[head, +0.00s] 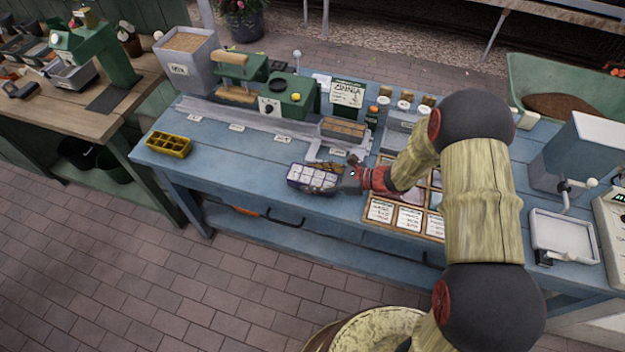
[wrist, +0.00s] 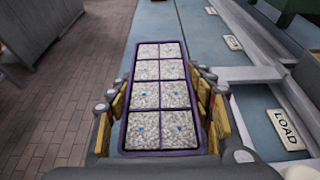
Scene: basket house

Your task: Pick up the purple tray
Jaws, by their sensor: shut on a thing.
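The purple tray (head: 312,177) is near the front edge of the blue bench, at the middle of the head view. Its compartments hold a pale grainy fill with a few blue specks. In the wrist view the tray (wrist: 159,153) lies lengthwise between the fingers. My gripper (head: 345,182) reaches it from the right, and in the wrist view my gripper (wrist: 160,100) is shut on its two long sides. I cannot tell whether the tray touches the bench top.
A yellow tray (head: 169,144) sits at the bench's left end. A grey rail with a LOAD label (wrist: 285,130) runs behind the purple tray. A wooden card rack (head: 400,216) lies to the right under my arm. The blue bench (head: 240,165) is clear between the two trays.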

